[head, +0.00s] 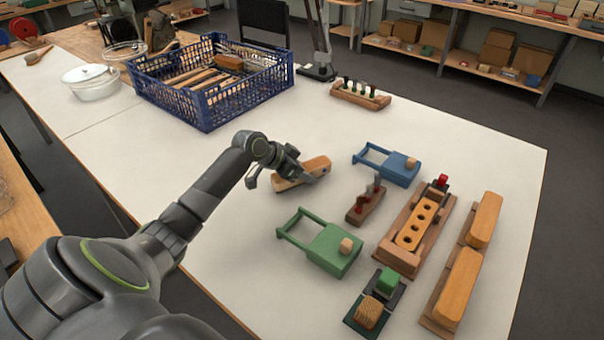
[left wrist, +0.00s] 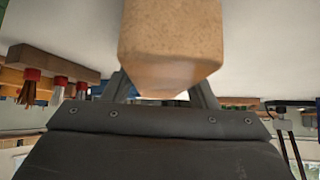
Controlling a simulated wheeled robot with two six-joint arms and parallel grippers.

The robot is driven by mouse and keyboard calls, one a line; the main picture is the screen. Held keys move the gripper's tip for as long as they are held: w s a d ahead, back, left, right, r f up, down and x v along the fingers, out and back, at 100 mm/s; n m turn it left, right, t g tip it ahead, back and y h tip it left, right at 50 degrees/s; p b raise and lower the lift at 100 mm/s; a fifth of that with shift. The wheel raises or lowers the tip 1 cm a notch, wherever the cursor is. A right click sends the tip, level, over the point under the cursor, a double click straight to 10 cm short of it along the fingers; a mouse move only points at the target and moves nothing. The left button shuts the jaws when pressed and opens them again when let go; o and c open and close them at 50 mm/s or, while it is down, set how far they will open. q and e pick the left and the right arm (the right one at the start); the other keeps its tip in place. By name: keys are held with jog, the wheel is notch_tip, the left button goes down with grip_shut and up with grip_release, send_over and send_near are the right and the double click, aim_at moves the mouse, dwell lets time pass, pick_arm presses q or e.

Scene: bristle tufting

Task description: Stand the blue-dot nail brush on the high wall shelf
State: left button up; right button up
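A tan wooden block (head: 290,179), perhaps a brush body, is at my left gripper (head: 301,172) over the white table. In the left wrist view the block (left wrist: 170,45) fills the space between the fingers, which close on its sides. No blue dot or bristles show on it, so I cannot tell if it is the blue-dot nail brush. Whether it touches the table is unclear. My right gripper is not in view. I cannot make out a high wall shelf; low shelving (head: 480,72) with boxes stands at the back right.
A blue crate (head: 205,105) of brushes stands behind the gripper. Right of it lie a blue-handled tool (head: 388,164), a green one (head: 322,246), a small tuft holder (head: 366,205) and a holed wooden jig (head: 416,228). The table's left-middle (head: 150,150) is clear.

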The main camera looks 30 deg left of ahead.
pick_arm(q)
jog(key=shift+r, duration=0.1)
jog(key=c, duration=0.9)
